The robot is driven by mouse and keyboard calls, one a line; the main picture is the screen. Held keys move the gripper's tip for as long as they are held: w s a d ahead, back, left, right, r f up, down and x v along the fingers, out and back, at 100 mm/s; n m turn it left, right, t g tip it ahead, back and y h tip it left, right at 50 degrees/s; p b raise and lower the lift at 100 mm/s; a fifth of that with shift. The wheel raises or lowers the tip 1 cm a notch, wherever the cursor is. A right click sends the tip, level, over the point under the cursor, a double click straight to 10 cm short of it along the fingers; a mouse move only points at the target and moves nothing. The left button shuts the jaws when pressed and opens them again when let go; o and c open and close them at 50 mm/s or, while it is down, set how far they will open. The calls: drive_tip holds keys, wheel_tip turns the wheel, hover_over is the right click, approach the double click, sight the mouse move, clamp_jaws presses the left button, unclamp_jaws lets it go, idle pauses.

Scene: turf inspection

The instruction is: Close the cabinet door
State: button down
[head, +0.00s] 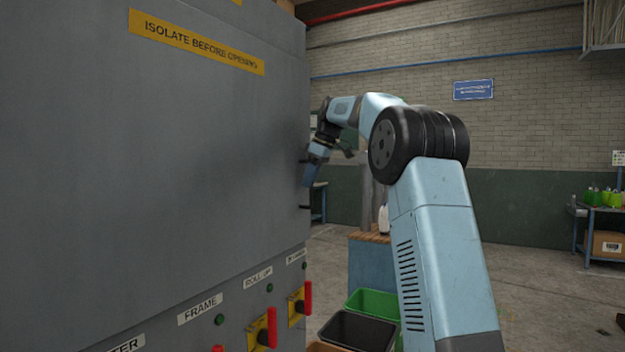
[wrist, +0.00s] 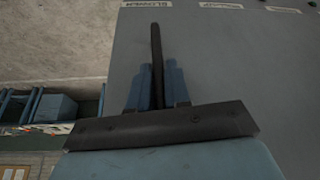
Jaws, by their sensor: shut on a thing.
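The grey cabinet door (head: 150,170) fills the left of the head view, with its far right edge near my arm. I cannot tell how far it stands open. My gripper (wrist: 158,88) is shut on the dark bar handle (wrist: 156,45), which runs between its two blue fingers in the wrist view. In the head view my gripper (head: 309,183) is at the door's far right edge, with short dark ends of the handle (head: 304,207) showing there. The grey door face (wrist: 225,70) also shows in the wrist view.
Below the door are labelled red-handled switches (head: 268,328) that stick out. Green and black bins (head: 357,331) and a wood-topped blue stand (head: 368,262) are beyond, partly behind my arm. Open floor (head: 535,290) lies to the right, before a bench (head: 598,225).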

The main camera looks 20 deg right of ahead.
drive_tip(key=c, duration=1.3)
unclamp_jaws()
drive_tip(key=shift+w+a+f, duration=0.1)
drive_tip(key=shift+w+f, duration=0.05)
drive_tip(key=shift+w, duration=0.3)
drive_tip(key=shift+o, duration=0.7)
drive_tip(key=shift+s+a, duration=0.1)
drive_tip(key=v, duration=1.3)
drive_tip(key=shift+s+d+r, duration=0.15)
drive_tip(key=shift+d+r, duration=0.1)
drive_tip(key=shift+r, duration=0.05)
